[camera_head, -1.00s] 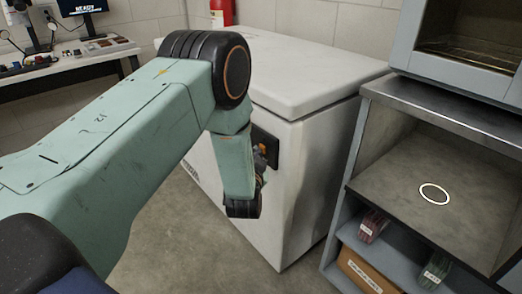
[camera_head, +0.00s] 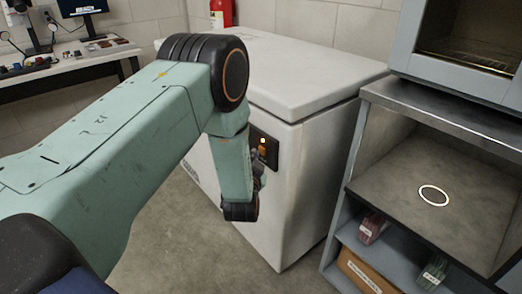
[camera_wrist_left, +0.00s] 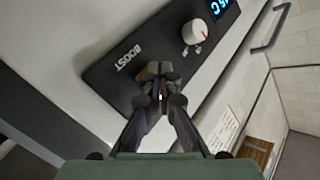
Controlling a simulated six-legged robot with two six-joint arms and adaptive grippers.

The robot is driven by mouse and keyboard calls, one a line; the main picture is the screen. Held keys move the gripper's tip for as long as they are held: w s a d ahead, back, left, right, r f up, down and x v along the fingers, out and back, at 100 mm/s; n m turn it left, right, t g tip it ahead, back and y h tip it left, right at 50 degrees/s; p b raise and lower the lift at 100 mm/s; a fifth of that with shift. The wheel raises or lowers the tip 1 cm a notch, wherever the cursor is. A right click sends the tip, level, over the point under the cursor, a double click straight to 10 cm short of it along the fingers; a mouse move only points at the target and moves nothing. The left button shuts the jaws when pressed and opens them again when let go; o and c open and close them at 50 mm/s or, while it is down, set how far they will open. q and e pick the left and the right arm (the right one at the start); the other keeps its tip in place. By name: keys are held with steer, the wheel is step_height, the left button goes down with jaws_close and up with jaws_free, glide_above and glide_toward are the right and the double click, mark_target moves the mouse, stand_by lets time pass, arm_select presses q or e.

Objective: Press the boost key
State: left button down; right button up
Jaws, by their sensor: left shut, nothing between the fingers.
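The boost key sits on the black control panel (camera_head: 264,148) on the side of the white chest freezer (camera_head: 310,160). A small amber light (camera_head: 263,141) glows on that panel in the head view. In the left wrist view the panel (camera_wrist_left: 105,78) shows the word BOOST, a white knob (camera_wrist_left: 195,32) and a blue display (camera_wrist_left: 219,8). My left gripper (camera_wrist_left: 157,72) is shut and empty, its fingertips in front of the panel beside the word BOOST. The fingers hide most of the key, and I cannot tell whether they touch it. My right gripper is not in view.
A grey shelf unit (camera_head: 365,205) with a white ring mark (camera_head: 433,195) stands close to the right of the freezer. A desk (camera_head: 70,58) with a monitor is at the back left. A red extinguisher (camera_head: 221,12) hangs behind. The floor before the freezer is clear.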

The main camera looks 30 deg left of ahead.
arm_select(q)
steer(key=shift+s+a, duration=0.1)
steer(key=shift+s, duration=0.2)
steer(key=s+p, duration=0.1)
steer(key=s+a+p, duration=0.1)
steer(key=s, duration=0.1)
steer(key=s+a+p, duration=0.1)
steer(key=shift+s, duration=0.3)
stand_by(0.9)
